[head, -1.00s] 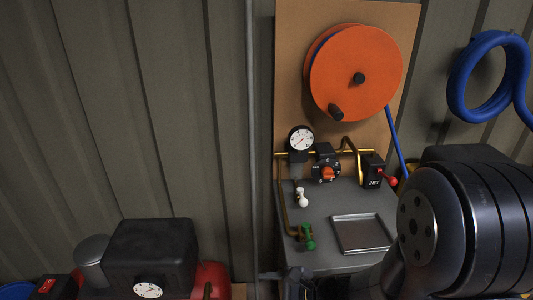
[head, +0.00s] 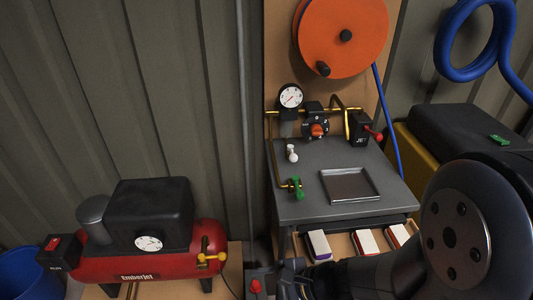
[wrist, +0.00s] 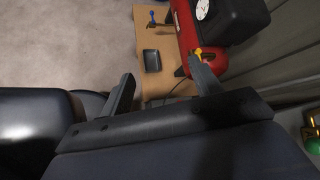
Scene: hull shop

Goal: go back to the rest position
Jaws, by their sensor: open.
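My gripper (wrist: 163,88) shows in the wrist view with its two fingers spread wide and nothing between them. In that view the fingers hang over a wooden bench top, with a small dark tray (wrist: 152,60) beyond the gap. In the head view my arm fills the lower right. Its end reaches toward the bottom edge, where my gripper is only partly visible below the grey bench.
A red compressor (head: 150,265) stands at lower left. A grey bench (head: 320,205) holds a metal tray (head: 350,185), gauge (head: 290,96) and valves; an open drawer (head: 345,240) below holds light blocks. An orange reel (head: 343,40) hangs above. A blue hose (head: 448,65) hangs right.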

